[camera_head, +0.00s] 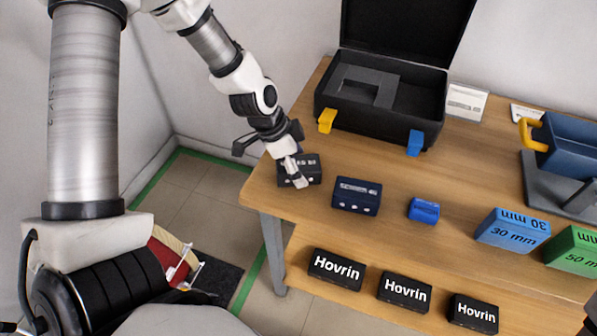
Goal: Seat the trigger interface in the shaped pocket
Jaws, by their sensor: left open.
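An open black case (331,107) stands at the back of the wooden table, lid up. Grey foam inside it has a dark shaped pocket (357,91). My left gripper (297,172) is open, low over a small black box (312,172) near the table's left edge, and hides part of it. I cannot tell whether the fingers touch the box. A dark navy box (357,196) with a pale label lies just right of it. I cannot tell which of these two is the trigger interface. My right gripper is not in view.
A small blue block (423,210), a blue 30 mm block (513,231) and a green 50 mm block (575,249) stand to the right. A blue bin (567,141) is at the far right. Several black Hovrin boxes (404,292) sit on a lower shelf.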

